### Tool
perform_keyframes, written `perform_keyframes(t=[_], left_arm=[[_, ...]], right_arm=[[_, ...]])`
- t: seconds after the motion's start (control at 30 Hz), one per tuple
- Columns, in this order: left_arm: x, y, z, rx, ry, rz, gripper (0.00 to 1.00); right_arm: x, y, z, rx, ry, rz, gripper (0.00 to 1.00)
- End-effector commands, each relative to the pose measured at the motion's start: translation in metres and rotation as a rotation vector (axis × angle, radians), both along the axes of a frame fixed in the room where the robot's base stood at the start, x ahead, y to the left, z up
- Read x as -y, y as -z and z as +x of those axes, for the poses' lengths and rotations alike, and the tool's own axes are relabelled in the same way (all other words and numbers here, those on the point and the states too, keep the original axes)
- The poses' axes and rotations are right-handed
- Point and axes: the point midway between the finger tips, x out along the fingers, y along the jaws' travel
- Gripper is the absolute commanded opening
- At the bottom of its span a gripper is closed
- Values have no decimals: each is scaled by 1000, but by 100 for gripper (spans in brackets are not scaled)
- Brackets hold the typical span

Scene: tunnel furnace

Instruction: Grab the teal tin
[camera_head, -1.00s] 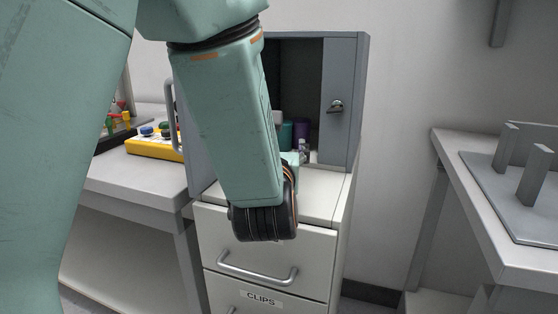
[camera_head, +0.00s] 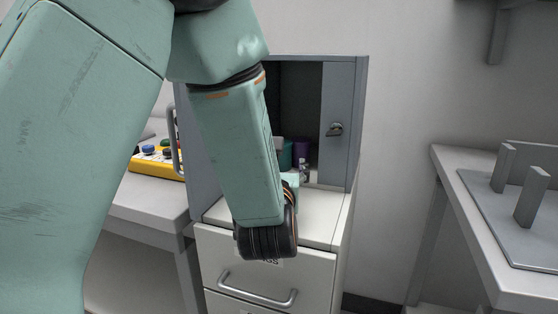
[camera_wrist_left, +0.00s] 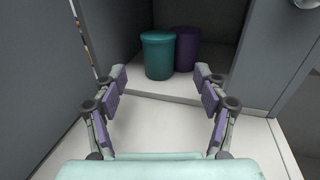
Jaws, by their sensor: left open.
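The teal tin (camera_head: 286,155) stands inside the open grey cabinet, partly hidden by my left arm in the head view. In the left wrist view the tin (camera_wrist_left: 158,56) is upright on the cabinet floor with a teal lid. My left gripper (camera_wrist_left: 159,82) is open and empty, in front of the tin. Its two fingers are spread to either side, below the tin in the picture, and do not touch it. My right gripper is in neither view.
A purple tin (camera_wrist_left: 187,48) stands right beside and slightly behind the teal one. Cabinet walls (camera_head: 340,120) bound both sides. The cabinet sits on a white drawer unit (camera_head: 310,275). A yellow button box (camera_head: 158,160) lies on the left bench.

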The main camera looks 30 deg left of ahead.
Motion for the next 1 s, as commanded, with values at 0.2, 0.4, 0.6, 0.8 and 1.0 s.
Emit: perform_keyframes(t=[0.2,0.4,0.6,0.8,1.0], left_arm=[[-14,2,22,2,-5,-4,72],[-25,1,43,2,-3,-1,72],[-30,1,50,0,-2,1,72],[-30,1,51,-1,-2,2,72],[-30,1,51,-1,-2,2,60]], right_arm=[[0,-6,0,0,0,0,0],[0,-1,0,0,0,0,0],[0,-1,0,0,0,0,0],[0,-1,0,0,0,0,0],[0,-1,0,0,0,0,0]])
